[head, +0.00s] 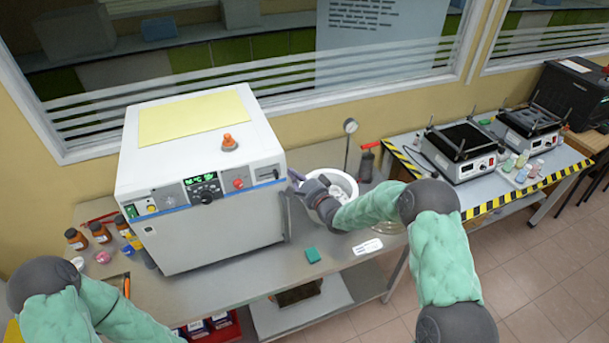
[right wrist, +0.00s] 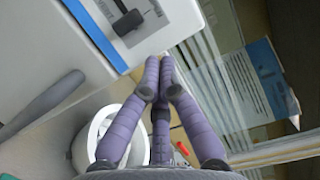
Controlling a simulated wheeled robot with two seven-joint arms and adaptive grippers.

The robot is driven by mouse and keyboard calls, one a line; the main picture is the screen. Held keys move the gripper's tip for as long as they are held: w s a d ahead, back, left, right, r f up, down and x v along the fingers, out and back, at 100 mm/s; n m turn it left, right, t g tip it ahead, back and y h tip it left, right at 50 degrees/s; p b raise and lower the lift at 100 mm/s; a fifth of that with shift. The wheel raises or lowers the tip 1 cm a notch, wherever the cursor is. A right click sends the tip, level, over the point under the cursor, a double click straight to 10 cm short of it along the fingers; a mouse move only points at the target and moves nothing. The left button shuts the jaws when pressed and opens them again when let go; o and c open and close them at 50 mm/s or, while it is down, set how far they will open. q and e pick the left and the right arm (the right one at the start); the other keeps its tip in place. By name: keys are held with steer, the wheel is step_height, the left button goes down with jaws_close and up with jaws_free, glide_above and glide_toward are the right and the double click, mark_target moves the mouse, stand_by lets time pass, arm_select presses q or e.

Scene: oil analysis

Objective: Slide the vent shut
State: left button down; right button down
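The white oven-like machine (head: 200,190) stands on the bench, with a control panel along its upper front. A small dark slider (head: 268,173) at the panel's right end looks like the vent control. In the right wrist view its black knob (right wrist: 127,22) sits on a grey plate with dark markings. My right gripper (head: 295,177) is just right of the machine's front corner. Its purple fingers (right wrist: 160,62) come together at the tips, with nothing seen between them; they appear apart from the slider. My left arm shows at lower left, its gripper out of view.
A white bowl-like vessel (head: 342,186) stands under my right gripper. The door handle (head: 287,215) runs down the machine's right front edge. A teal block (head: 313,254) lies in front. Brown bottles (head: 99,232) stand at left. An orange knob (head: 229,142) sits on top.

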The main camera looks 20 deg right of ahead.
mark_target(266, 172)
steer(key=shift+s+a+r, duration=0.1)
steer(key=shift+a, duration=0.85)
steer(key=a+b, duration=0.1)
steer(key=a, duration=0.1)
steer(key=a+b, duration=0.2)
steer(key=shift+a+f, duration=0.2)
steer(key=shift+a, duration=0.1)
steer(key=shift+a+r, duration=0.1)
steer(key=shift+a, duration=0.25)
